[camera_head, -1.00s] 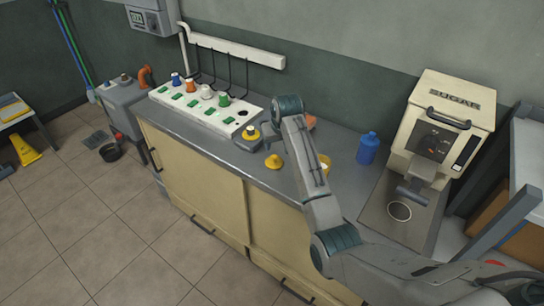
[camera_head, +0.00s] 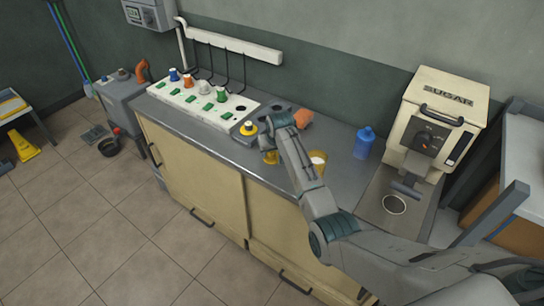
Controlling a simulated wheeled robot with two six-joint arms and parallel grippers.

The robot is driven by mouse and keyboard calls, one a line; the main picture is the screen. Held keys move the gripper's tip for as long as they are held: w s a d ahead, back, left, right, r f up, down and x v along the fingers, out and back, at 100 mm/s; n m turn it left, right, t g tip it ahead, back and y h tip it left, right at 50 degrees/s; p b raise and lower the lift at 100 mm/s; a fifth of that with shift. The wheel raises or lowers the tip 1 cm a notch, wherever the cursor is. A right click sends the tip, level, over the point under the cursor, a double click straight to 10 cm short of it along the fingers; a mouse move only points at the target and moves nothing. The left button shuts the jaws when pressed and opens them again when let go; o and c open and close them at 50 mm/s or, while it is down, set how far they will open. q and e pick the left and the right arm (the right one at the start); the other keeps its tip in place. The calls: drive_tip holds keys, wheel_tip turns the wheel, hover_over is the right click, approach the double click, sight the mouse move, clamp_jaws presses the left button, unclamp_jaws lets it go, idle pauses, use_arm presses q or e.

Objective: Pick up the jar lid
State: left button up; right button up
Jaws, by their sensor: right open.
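A small yellow piece (camera_head: 270,158), which looks like the jar lid, lies on the grey counter near its front edge. My right arm's wrist stands just beside and over it and partly covers it. My right gripper (camera_head: 268,146) is open and points down close to the lid. Its fingers are mostly hidden behind the wrist, so I cannot tell whether they touch the lid. An open jar (camera_head: 318,158) with pale contents stands right of my forearm, partly covered by it. My left gripper is out of view.
A white panel (camera_head: 205,98) with coloured knobs runs along the counter's back left. A yellow-topped grey unit (camera_head: 248,130), an orange lump (camera_head: 303,118), a blue bottle (camera_head: 364,143) and the sugar dispenser (camera_head: 437,120) also stand there. The counter's front left is clear.

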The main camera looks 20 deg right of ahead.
drive_tip(key=shift+s+r, duration=0.1)
clamp_jaws()
